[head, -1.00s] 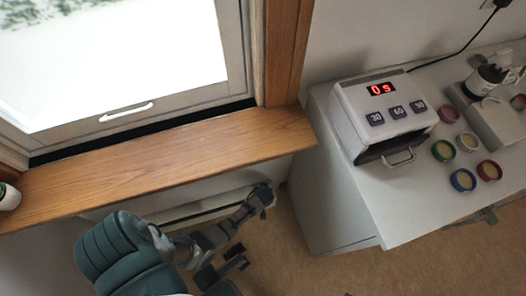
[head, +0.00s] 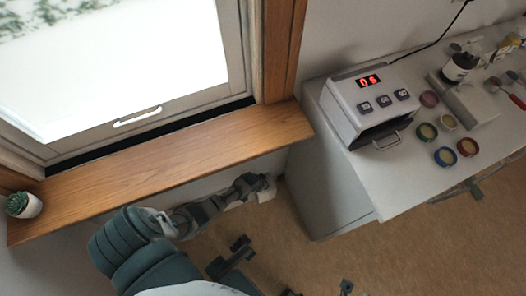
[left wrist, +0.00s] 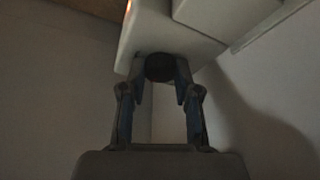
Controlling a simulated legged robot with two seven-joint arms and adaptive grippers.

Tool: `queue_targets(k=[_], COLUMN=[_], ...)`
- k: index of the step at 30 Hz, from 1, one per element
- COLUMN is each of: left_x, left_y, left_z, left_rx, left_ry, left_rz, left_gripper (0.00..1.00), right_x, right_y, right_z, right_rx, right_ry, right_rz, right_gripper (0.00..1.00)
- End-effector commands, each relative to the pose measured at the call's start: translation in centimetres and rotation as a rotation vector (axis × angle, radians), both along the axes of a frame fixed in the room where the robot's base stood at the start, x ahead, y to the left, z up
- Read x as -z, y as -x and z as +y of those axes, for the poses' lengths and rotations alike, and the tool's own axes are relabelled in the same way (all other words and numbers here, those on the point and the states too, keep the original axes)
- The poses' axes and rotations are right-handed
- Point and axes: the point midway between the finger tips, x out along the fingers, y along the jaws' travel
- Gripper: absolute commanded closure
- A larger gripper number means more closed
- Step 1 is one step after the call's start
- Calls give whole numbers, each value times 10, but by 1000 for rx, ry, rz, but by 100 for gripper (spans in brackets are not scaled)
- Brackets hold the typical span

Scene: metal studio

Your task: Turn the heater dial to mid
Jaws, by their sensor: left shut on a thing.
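The heater (left wrist: 190,40) is a pale, boxy unit at the top of the left wrist view, and a small part of it shows below the window sill in the head view. Its dial (left wrist: 160,67) is a dark round knob at the heater's end. My left gripper (left wrist: 160,78) is shut on the dial, with a finger on each side of it. In the head view my left gripper (head: 263,187) is beneath the sill, near the side of the white cabinet. The dial's marks and setting cannot be read. My right gripper cannot be made out.
The wooden sill (head: 170,158) runs just above my left arm, with a potted plant (head: 25,205) at its left end. The white cabinet (head: 335,190) stands to the right and carries a toaster-like oven (head: 370,105) and several round jars. The floor in front is brown.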

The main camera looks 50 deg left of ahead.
Motion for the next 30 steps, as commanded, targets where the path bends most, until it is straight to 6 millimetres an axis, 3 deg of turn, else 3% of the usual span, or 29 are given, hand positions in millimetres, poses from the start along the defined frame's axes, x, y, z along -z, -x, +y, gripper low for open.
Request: queue_targets(k=[22,23,25,26,30], left_x=[2,2,2,1,1], left_y=[1,1,1,1,1], left_z=[0,0,1,0,1], left_rx=[91,90,90,90,90], left_ry=[-1,0,0,0,0], left_rz=[4,4,3,3,1], left_gripper=[100,66,49,44,44], right_x=[1,1,1,1,1], right_y=[-1,-1,-1,-1,-1], right_z=[0,0,0,0,0], right_rx=[0,0,0,0,0], right_ry=[1,1,1,1,-1], right_rz=[3,3,3,2,1], right_gripper=[60,60,60,60,60])
